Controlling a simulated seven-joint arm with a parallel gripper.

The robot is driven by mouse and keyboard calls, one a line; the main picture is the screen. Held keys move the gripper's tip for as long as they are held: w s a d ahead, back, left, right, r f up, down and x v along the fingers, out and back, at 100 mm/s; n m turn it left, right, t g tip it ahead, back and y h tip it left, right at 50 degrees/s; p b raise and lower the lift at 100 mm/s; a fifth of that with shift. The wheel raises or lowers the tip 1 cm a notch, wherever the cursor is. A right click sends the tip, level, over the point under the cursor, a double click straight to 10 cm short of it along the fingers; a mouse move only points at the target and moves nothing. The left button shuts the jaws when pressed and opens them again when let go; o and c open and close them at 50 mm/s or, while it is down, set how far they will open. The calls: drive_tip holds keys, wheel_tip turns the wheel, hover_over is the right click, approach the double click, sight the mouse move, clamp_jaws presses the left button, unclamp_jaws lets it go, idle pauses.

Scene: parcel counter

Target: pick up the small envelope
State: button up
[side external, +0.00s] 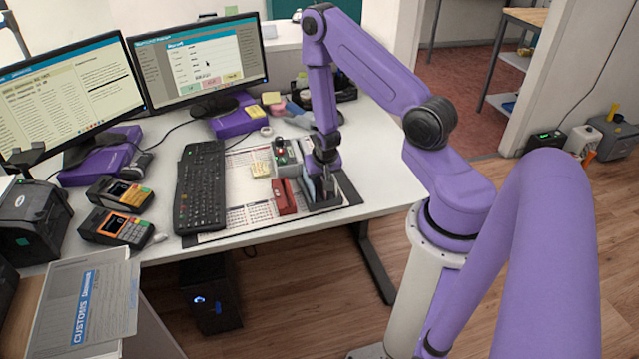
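I cannot make out a small envelope for certain. My gripper (324,188) points down over the right end of the desk mat, among small desk items. Its fingers are small and dark here, and I cannot tell whether they are open or hold anything. My arm hides part of what lies behind it. A large grey-white flat packet marked "CUSTOMS" (84,308) lies at the lower left, far from my gripper.
A red stapler-like item (284,197) and a grey box with small items (287,157) stand just left of my gripper. A black keyboard (200,187), card terminals (116,227) and two monitors (200,62) fill the left. The desk's right end (385,165) is clear.

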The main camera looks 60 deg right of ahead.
drive_tip(key=shift+f, duration=0.2)
clamp_jaws()
drive_tip(key=shift+r, duration=0.1)
wheel_tip(320, 180, up, 9)
drive_tip(key=shift+r, duration=0.4)
drive_tip(key=shift+w+d+r, duration=0.15)
drive_tip(key=w+d, duration=1)
drive_tip(key=w, duration=0.2)
drive_tip(key=shift+m, duration=0.3)
idle(0.3)
